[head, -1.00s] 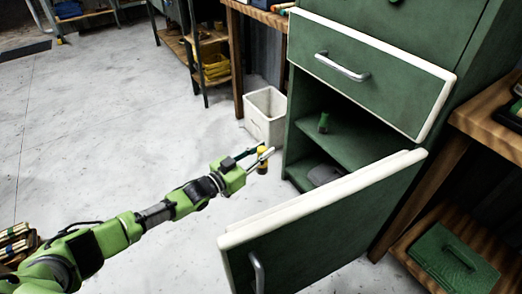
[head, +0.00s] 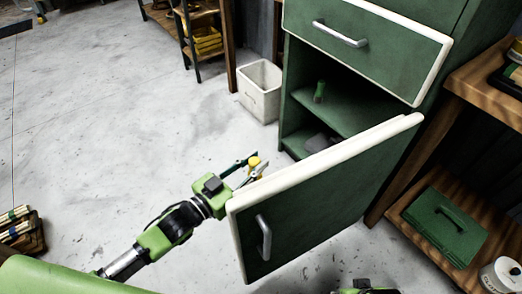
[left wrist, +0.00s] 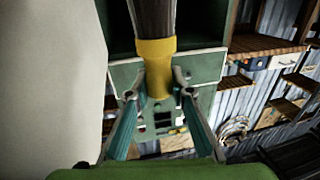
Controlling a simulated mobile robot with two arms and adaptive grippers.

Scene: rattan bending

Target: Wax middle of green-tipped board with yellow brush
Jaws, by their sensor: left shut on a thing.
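My left gripper (head: 244,166) is shut on the yellow brush (head: 254,163), beside the far edge of the open cabinet door. In the left wrist view the brush (left wrist: 155,62) stands between the fingertips (left wrist: 158,95), its yellow collar below a dark brown part that runs out of the top of the picture. I cannot make out a single green-tipped board. A bundle of pale pieces (head: 18,228) with some green ends lies at the left edge. My right gripper is not in view; a small green and black part shows at the bottom edge.
The green cabinet's lower door (head: 325,190) stands open close to my left gripper, its drawer (head: 366,45) above. A white bin (head: 260,90) stands beyond. A wooden shelf unit at right holds a green case (head: 445,225) and a white can (head: 503,276).

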